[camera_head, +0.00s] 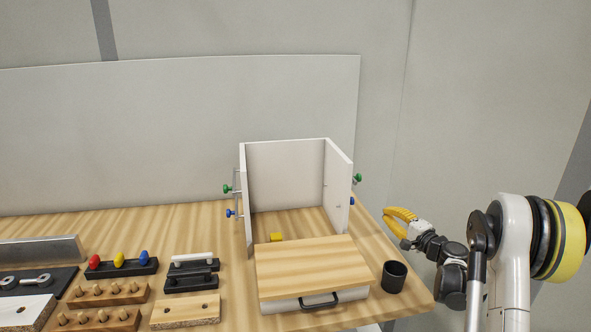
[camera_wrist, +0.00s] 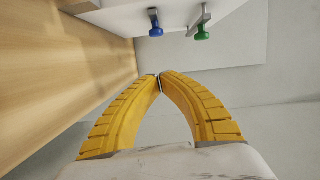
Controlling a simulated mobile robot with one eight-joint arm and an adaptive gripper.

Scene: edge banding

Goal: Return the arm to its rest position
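My gripper (camera_head: 392,224) is at the right of the workbench in the head view, beside the right wall of the white panel box and above a dark cup. In the wrist view my gripper (camera_wrist: 160,82) shows two yellow ribbed fingers whose tips meet, with nothing between them. My arm (camera_head: 475,260) reaches in from the right, past the bench's right edge.
The white box (camera_head: 338,185) has green (camera_head: 357,178) and blue knobs on its sides. A yellow block (camera_head: 277,237) lies inside. A wooden-topped drawer unit (camera_head: 312,265), a dark cup (camera_head: 394,277) and several tool holders (camera_head: 108,292) stand on the bench (camera_head: 232,265).

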